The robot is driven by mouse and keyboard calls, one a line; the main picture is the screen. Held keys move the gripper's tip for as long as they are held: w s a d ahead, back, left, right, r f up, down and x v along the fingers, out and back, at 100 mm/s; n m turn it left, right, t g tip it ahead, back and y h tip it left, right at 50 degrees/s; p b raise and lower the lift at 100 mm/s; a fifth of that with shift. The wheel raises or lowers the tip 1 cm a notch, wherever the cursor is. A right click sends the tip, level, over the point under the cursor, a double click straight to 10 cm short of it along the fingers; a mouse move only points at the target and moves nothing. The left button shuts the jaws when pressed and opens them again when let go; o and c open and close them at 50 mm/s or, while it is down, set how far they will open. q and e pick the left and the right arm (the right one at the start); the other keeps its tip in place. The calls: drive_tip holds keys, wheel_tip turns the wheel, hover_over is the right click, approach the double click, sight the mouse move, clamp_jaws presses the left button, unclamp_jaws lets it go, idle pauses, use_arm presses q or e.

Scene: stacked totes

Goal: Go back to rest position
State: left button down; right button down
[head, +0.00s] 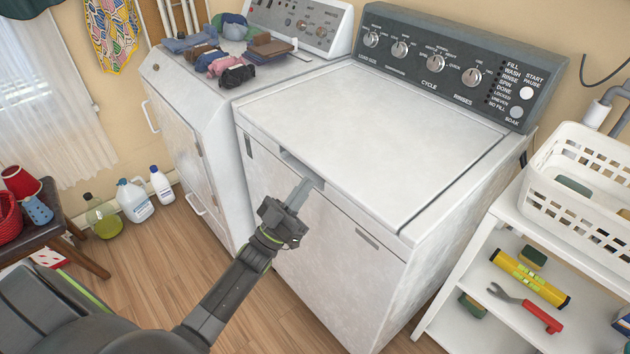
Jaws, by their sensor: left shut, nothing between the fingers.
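My left gripper (299,194) is shut and empty. Its arm comes in from the lower left, and its fingertips are at the front upper edge of the white washer (375,130), by the notch under the lid. I cannot tell whether the fingertips touch the washer. The washer's lid looks closed. My right gripper is not in this view.
A dryer (185,130) with folded clothes (235,70) on top stands left of the washer. A white shelf (500,265) with a basket (580,185) and tools stands at right. Bottles (134,200) and a stool (85,258) are at left. Wooden floor (150,265) lies between.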

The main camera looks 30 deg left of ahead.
use_arm(q)
drive_tip(key=s+a+f+n+g+y, duration=0.2)
drive_tip(key=s+f+g+y, duration=0.15)
drive_tip(key=f, duration=0.85)
drive_tip(key=s+a+f+n+g+y, duration=0.2)
drive_tip(key=s+a+f+g+y, duration=0.15)
drive_tip(key=f, duration=0.75)
drive_tip(key=s+a+f+n+g+y, duration=0.1)
drive_tip(key=s+f+n+g+y, duration=0.2)
drive_tip(key=f, duration=0.9)
drive_tip(key=s+f+m+g+y+p, duration=0.15)
drive_tip(key=s+f+g, duration=0.45)
drive_tip(key=s+f, duration=0.7)
drive_tip(key=s+d+f+g, duration=0.1)
drive_tip(key=s+f+g, duration=0.2)
drive_tip(key=s, duration=0.7)
drive_tip(key=s+d+f+g, duration=0.2)
drive_tip(key=s+f+g, duration=0.1)
drive_tip(key=s, duration=0.7)
drive_tip(key=shift+s+g, duration=0.35)
drive_tip(key=shift+g, duration=0.15)
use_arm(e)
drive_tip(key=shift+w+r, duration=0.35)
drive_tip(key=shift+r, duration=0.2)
use_arm(q)
drive_tip(key=shift+w, duration=0.1)
